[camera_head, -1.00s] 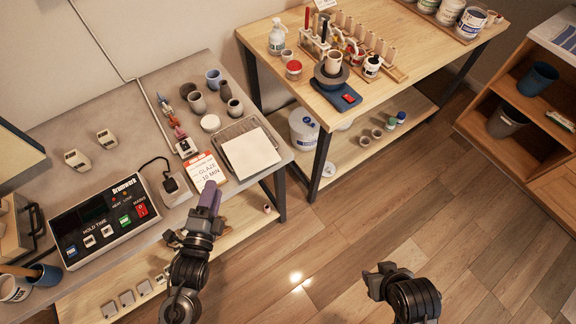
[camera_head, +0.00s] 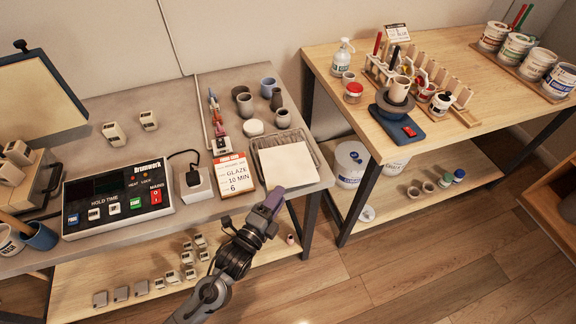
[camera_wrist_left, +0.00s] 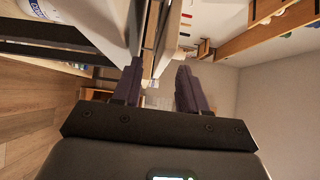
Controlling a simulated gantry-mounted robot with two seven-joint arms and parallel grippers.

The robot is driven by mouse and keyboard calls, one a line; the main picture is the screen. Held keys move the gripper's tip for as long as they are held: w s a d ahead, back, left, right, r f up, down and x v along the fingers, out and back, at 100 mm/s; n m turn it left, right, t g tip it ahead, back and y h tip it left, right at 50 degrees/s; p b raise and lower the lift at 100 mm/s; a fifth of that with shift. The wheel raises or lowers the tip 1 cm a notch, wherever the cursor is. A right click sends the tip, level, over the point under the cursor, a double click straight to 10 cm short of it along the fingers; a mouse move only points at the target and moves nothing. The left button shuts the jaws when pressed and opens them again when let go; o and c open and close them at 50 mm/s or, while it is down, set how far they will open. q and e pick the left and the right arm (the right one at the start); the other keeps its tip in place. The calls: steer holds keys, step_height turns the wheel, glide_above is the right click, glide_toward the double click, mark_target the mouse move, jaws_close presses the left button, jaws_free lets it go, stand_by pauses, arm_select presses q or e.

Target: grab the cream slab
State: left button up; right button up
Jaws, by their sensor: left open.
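The cream slab (camera_head: 287,166) is a flat pale square lying on a dark wire rack (camera_head: 320,160) at the front right corner of the grey bench. My left gripper (camera_head: 272,199) is at the bench's front edge, just before the slab's near side, with its purple fingers pointing toward it. No contact with the slab shows. In the left wrist view the two fingers (camera_wrist_left: 160,88) stand apart with a gap between them. My right gripper is not in view.
Pots and a white round lid (camera_head: 253,127) stand behind the rack. A wooden table (camera_head: 440,130) is at the right, with open floor before it.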

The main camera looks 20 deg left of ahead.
mark_target(287, 183)
arm_select(q)
steer(key=shift+w+d+r+b, duration=0.1)
steer(key=shift+w+b, duration=0.1)
steer(key=shift+w, duration=0.75)
steer(key=shift+w+d+r+b, duration=0.1)
steer(key=shift+w+d+b, duration=0.05)
steer(key=shift+w, duration=0.8)
steer(key=shift+w+d+b, duration=0.1)
steer(key=shift+w+b, duration=0.1)
steer(key=shift+w, duration=0.75)
steer(key=shift+c, duration=0.3)
jaws_close()
steer(key=shift+r, duration=0.1)
